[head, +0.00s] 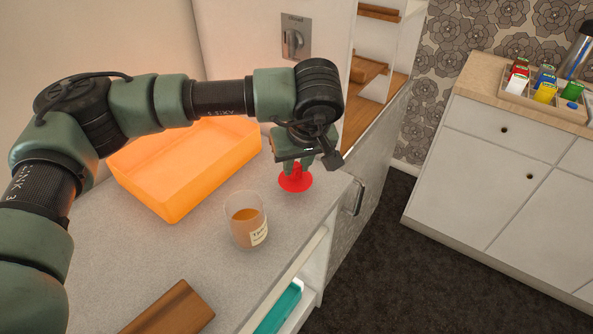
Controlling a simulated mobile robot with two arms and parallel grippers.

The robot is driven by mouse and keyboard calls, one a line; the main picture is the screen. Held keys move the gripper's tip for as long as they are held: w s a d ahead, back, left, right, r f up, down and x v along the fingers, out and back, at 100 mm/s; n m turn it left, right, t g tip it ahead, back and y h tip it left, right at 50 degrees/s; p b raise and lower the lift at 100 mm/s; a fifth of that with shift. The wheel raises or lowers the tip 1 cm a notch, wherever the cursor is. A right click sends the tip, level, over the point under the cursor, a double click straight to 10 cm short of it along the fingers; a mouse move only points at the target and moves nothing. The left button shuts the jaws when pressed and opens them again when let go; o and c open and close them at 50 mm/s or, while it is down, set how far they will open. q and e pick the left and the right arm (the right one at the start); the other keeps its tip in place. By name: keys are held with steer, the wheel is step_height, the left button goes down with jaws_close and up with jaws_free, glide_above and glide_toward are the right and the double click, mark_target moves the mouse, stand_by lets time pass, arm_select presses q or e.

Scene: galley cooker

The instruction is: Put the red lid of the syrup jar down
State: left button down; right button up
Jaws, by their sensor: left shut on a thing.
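The syrup jar (246,222) is a clear glass with amber syrup and a pale label. It stands upright and uncovered on the grey counter (225,275). My left gripper (291,171) is shut on the red lid (296,181), behind and to the right of the jar. The lid is at or just above the counter near its right end; I cannot tell whether it touches. The gripper hides part of the lid's top. My right gripper does not show.
An orange tray (170,208) stands on the counter left of the jar. A wooden board (172,311) lies at the front. A teal item (279,308) sits on a shelf below. A white cabinet (490,185) with a box of small packets stands across the dark floor.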

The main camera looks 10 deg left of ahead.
arm_select(q)
steer(key=shift+f, duration=1.35)
steer(key=shift+f, duration=0.15)
steer(key=c, duration=1.2)
jaws_free()
steer(key=shift+c, duration=0.2)
steer(key=b+v, duration=0.1)
steer(key=v, duration=1.1)
steer(key=shift+r, duration=0.2)
steer(key=shift+d, duration=0.1)
